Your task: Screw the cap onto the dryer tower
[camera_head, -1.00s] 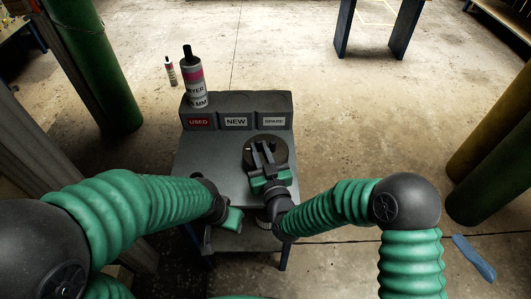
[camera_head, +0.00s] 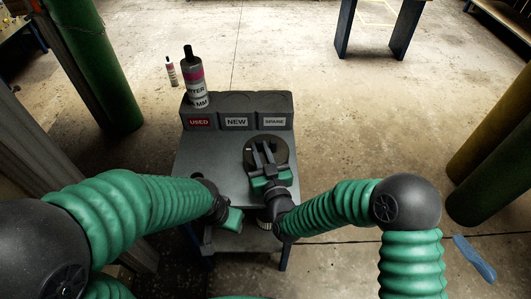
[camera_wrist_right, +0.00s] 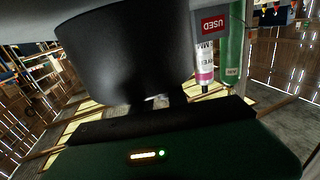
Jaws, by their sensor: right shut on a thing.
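A round black cap (camera_head: 279,144) is at the front right of the grey bench, below the SPARE label. My right gripper (camera_head: 263,153) reaches over it from the front and is shut on it. In the right wrist view, a large dark cylinder (camera_wrist_right: 120,55) fills the upper middle, against the fingers (camera_wrist_right: 150,107). The dryer tower is not clearly seen; I cannot tell how the cap sits on it. My left gripper (camera_head: 232,218) hangs at the bench's front edge, away from the cap; its jaws are not clear.
The grey bench (camera_head: 205,155) has a rack (camera_head: 237,103) marked USED, NEW and SPARE. The bench's middle is clear. A green column (camera_head: 90,60) stands left.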

